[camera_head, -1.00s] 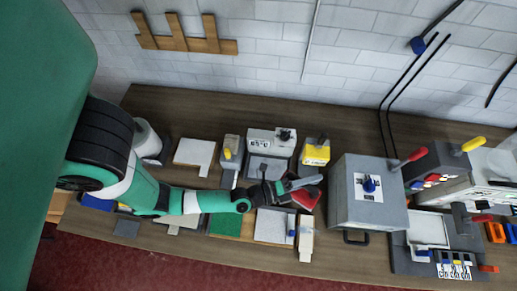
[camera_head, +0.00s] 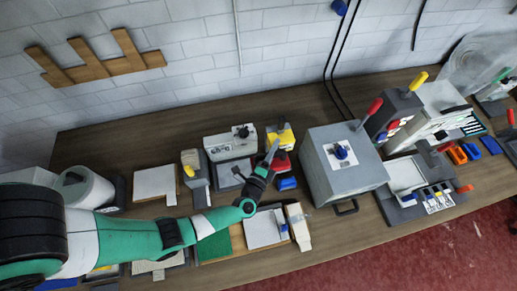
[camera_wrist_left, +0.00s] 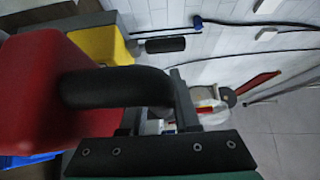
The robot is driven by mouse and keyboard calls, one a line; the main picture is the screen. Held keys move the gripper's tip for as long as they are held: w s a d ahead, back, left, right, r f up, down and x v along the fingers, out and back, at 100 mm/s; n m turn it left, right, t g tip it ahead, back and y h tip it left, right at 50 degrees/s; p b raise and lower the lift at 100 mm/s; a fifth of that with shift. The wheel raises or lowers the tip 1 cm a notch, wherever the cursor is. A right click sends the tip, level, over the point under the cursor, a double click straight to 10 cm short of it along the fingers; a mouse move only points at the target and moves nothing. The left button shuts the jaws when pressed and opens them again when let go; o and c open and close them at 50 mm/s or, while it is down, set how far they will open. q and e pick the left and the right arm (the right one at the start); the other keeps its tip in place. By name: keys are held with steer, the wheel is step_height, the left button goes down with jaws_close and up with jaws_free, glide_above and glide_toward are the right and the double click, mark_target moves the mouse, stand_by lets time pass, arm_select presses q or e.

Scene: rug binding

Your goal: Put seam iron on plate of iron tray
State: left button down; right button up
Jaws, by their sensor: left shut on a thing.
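The seam iron, a red block with a black curved handle, is at the left of the left wrist view (camera_wrist_left: 32,95). In the head view its red body (camera_head: 281,163) shows partly behind my left gripper (camera_head: 268,163). That gripper is shut on the iron's handle (camera_wrist_left: 115,88). The red body is just in front of a yellow block (camera_head: 281,136), and a blue piece (camera_head: 287,184) lies in front of it. I cannot tell which fixture is the iron tray; a low grey plate (camera_head: 229,178) lies left of the gripper. My right gripper is out of view.
A large grey box (camera_head: 342,170) stands close to the right of the gripper. A white machine (camera_head: 231,145) is behind to the left. A white panel (camera_head: 262,231) and a pale upright block (camera_head: 298,226) are in front. The table's back strip is clear.

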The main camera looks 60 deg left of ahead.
arm_select(q)
steer(key=s+a+f+b, duration=0.9)
steer(key=b, duration=0.1)
steer(key=shift+s+b, duration=0.3)
steer(key=shift+s, duration=0.05)
steer(key=f+b, duration=0.3)
steer(key=shift+s+a+f, duration=0.2)
steer(key=shift+f, duration=0.1)
steer(key=shift+f, duration=0.15)
steer(key=c, duration=0.6)
jaws_free()
steer(key=shift+f, duration=0.15)
steer(key=shift+c, duration=0.2)
